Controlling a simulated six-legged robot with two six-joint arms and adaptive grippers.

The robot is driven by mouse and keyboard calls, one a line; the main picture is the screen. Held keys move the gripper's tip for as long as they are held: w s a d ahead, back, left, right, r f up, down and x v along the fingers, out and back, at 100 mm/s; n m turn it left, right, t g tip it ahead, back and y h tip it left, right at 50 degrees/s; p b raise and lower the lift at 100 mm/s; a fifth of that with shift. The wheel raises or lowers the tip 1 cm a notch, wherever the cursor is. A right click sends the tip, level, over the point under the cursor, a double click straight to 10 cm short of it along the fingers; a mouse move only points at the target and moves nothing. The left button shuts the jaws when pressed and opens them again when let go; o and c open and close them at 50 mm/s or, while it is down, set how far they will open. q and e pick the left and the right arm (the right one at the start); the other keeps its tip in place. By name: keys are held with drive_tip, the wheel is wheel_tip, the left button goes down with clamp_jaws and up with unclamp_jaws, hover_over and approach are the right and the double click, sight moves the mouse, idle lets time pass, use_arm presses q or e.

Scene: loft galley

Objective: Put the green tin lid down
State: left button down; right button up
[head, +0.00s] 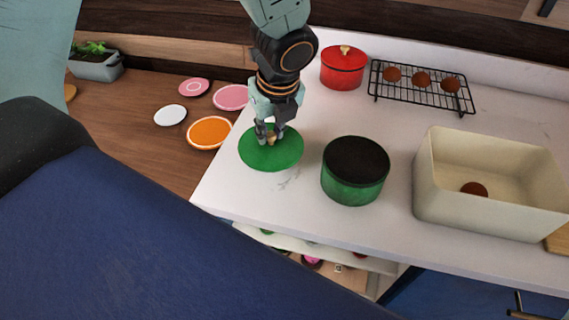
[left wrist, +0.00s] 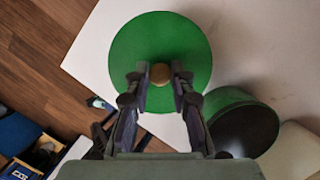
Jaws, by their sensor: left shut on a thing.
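The green tin lid (head: 257,153) is a round disc with a small wooden-coloured knob, near the left end of the white counter. My left gripper (head: 270,136) is shut on its knob from above. In the left wrist view, the gripper's fingers (left wrist: 160,78) close on both sides of the knob (left wrist: 160,73), and the lid (left wrist: 155,35) looks roughly level. I cannot tell whether the lid touches the counter or hangs just above it. The green tin (head: 352,188) stands just right of the lid, with a dark top. My right gripper is not in view.
A cream bin (head: 487,214) with a brown round thing inside stands right of the tin. A black wire rack (head: 422,100) with three brown round things and a red lidded pot (head: 343,70) stand behind. The counter's (head: 225,190) left edge is close to the lid.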

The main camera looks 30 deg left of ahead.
sight(266, 145)
use_arm(q)
drive_tip(key=f, duration=0.1)
drive_tip(key=a+f+b, duration=0.1)
drive_tip(key=f, duration=0.2)
drive_tip(key=shift+a, duration=0.4)
drive_tip(key=shift+s+d+f+b, duration=0.1)
drive_tip(key=shift+d+f+b, duration=0.15)
drive_tip(key=shift+f+b, duration=0.65)
drive_tip(key=shift+d+f, duration=0.1)
drive_tip(key=shift+d, duration=0.35)
drive_tip(key=shift+a+f, duration=0.2)
drive_tip(key=shift+a, duration=0.4)
drive_tip(key=c, duration=1.6)
unclamp_jaws()
drive_tip(key=o, duration=0.4)
drive_tip(key=shift+d+r, duration=0.15)
drive_tip(key=shift+d, duration=0.3)
drive_tip(key=shift+o, duration=0.2)
drive_tip(key=shift+a, duration=0.35)
drive_tip(key=p+v, duration=0.8)
drive_tip(key=v, duration=0.4)
drive_tip(key=shift+d+p, duration=0.15)
drive_tip(key=shift+p, duration=0.2)
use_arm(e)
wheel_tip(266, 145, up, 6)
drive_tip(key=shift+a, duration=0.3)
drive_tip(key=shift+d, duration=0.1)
